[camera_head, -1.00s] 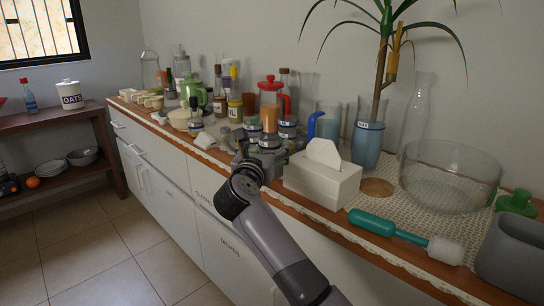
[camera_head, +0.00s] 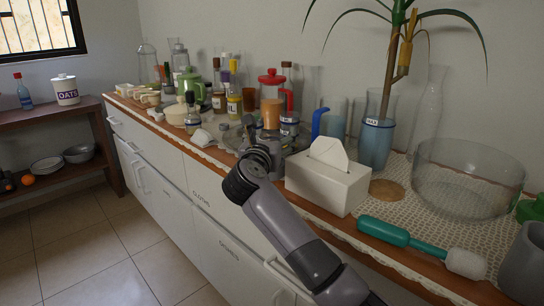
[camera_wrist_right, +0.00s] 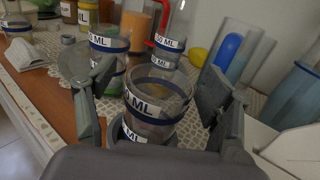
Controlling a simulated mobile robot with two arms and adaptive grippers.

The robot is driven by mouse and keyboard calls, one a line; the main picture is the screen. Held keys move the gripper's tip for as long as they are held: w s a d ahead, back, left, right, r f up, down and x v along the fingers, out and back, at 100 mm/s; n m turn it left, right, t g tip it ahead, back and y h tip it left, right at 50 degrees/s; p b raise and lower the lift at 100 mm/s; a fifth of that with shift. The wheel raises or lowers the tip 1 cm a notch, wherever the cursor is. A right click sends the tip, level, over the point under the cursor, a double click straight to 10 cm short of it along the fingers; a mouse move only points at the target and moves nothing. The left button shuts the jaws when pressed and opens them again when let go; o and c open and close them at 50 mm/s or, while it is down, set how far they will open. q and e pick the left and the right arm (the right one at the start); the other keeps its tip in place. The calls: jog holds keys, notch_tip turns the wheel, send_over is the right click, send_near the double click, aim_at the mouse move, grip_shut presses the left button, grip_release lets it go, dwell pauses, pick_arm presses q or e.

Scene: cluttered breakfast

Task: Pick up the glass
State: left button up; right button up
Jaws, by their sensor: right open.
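A clear glass with a blue band and a white ML label (camera_wrist_right: 155,100) stands between the two fingers of my right gripper (camera_wrist_right: 158,105) in the right wrist view. The gripper is open, one finger on each side of the glass. Another blue-banded ML label shows just below it, partly hidden by the gripper body; I cannot tell whether it is a second glass. In the head view my right gripper (camera_head: 260,138) is over the counter, left of the tissue box, and largely hides the glass. My left gripper is not in view.
Similar labelled glasses (camera_wrist_right: 110,42) stand close behind. A red-lidded jug (camera_head: 271,98) is just beyond. Bottles and jars crowd the left; the counter's front edge is near.

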jog(key=shift+s+r, duration=0.1)
grip_shut()
dwell(0.9)
